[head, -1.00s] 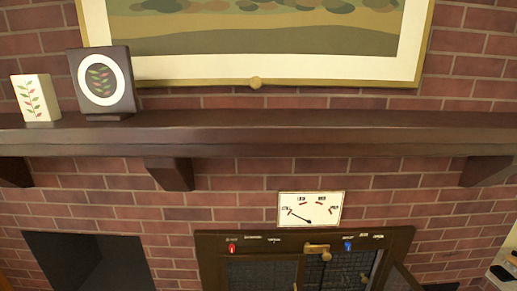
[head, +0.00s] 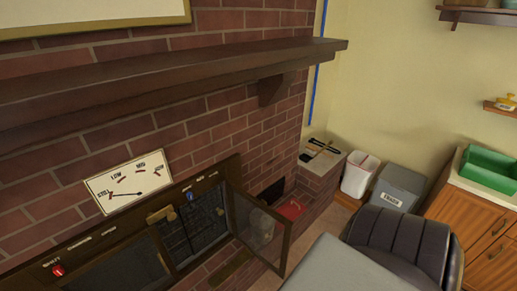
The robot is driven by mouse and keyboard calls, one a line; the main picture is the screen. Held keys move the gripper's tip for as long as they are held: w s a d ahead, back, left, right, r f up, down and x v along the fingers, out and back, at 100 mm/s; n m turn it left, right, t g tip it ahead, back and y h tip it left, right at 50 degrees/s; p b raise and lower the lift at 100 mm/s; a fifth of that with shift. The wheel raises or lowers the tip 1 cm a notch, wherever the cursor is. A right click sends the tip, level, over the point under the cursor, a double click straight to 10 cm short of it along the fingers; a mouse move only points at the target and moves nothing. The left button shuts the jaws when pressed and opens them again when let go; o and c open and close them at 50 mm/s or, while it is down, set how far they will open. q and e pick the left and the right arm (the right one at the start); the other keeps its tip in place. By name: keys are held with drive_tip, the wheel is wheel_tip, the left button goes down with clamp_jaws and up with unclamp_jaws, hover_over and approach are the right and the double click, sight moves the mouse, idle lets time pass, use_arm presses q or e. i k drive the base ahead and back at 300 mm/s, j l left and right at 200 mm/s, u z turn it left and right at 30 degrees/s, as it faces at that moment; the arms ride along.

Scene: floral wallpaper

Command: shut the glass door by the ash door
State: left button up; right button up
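A dark-framed glass door (head: 262,228) stands swung open at the right end of the fireplace insert, sticking out into the room. Behind its opening is a dark mesh screen (head: 192,228). Another dark-framed glass panel (head: 120,272) is at the left, cut off by the bottom edge. A brass-coloured latch (head: 162,214) sits on the top frame, between a red knob (head: 58,271) and a blue knob. I cannot clearly identify the ash door; a small brown plate (head: 230,265) lies in the brick below the opening. Neither gripper is in view.
A wooden mantel (head: 170,75) runs above the insert. A grey flat surface (head: 345,268) and a dark chair (head: 402,240) are at lower right. A white bin (head: 358,177) and a grey bin (head: 398,187) stand by the wall.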

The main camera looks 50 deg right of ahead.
sight(233, 187)
drive_tip(key=l+u, duration=0.1)
drive_tip(key=l, duration=0.4)
drive_tip(key=l+u, duration=0.1)
drive_tip(key=l, duration=0.35)
drive_tip(key=l+u, duration=0.15)
drive_tip(key=l, duration=0.35)
drive_tip(key=l+u, duration=0.1)
drive_tip(key=l, duration=0.35)
drive_tip(key=k+l+u, duration=0.1)
drive_tip(key=l, duration=0.4)
drive_tip(key=k+l+u, duration=0.1)
drive_tip(key=l, duration=0.35)
drive_tip(key=k+l+u, duration=0.1)
drive_tip(key=l, duration=0.35)
drive_tip(key=k+l+u, duration=0.15)
drive_tip(key=l, duration=0.3)
drive_tip(key=i, duration=0.05)
